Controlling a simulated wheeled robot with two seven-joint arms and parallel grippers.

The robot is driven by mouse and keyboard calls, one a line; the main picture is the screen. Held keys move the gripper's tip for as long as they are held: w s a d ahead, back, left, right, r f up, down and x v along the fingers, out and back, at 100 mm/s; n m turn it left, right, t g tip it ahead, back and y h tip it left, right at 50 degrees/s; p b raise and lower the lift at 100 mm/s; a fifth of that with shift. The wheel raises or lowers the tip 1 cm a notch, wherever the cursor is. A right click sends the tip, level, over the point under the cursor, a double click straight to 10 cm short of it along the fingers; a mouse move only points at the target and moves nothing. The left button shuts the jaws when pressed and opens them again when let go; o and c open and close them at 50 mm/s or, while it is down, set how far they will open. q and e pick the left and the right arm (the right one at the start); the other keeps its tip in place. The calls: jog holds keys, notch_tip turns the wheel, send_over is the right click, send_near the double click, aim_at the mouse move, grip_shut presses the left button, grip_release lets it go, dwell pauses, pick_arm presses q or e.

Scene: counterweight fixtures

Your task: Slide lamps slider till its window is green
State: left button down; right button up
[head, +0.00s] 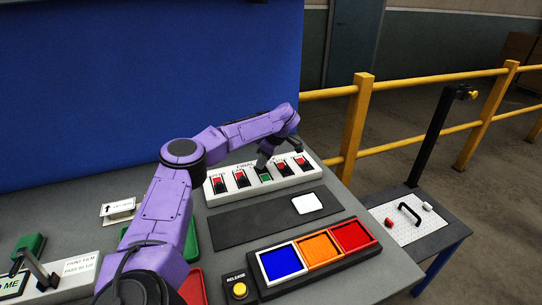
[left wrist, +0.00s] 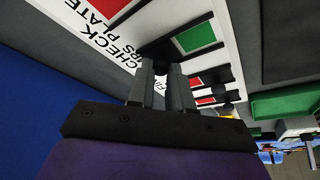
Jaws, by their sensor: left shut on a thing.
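A white slider panel (head: 268,191) stands at the back right of the bench, with several sliders in a row. The middle slider's window (head: 265,178) is green; it also shows green in the left wrist view (left wrist: 196,37). The other windows, such as the leftmost one (head: 219,182), show red. The slider labels are too small or hidden to tell which is lamps. My left gripper (head: 262,164) reaches down at the middle slider. In the left wrist view its fingers (left wrist: 162,76) are shut on a dark slider knob beside the green window, mostly hidden between them. My right gripper is not seen.
In front of the panel lie a dark strip with a white tile (head: 307,204), a tray with blue, orange and red compartments (head: 318,268), and a yellow release button (head: 240,290). A blue wall (head: 130,80) stands behind the bench. A yellow railing (head: 355,130) runs at right.

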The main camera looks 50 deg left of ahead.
pick_arm(q)
jog(key=shift+a+r, duration=0.15)
jog(key=c, duration=1.1)
grip_release()
jog(key=shift+o, duration=0.4)
jog(key=shift+w, duration=0.1)
jog(key=b+v, duration=0.1)
jog(key=v, duration=0.9)
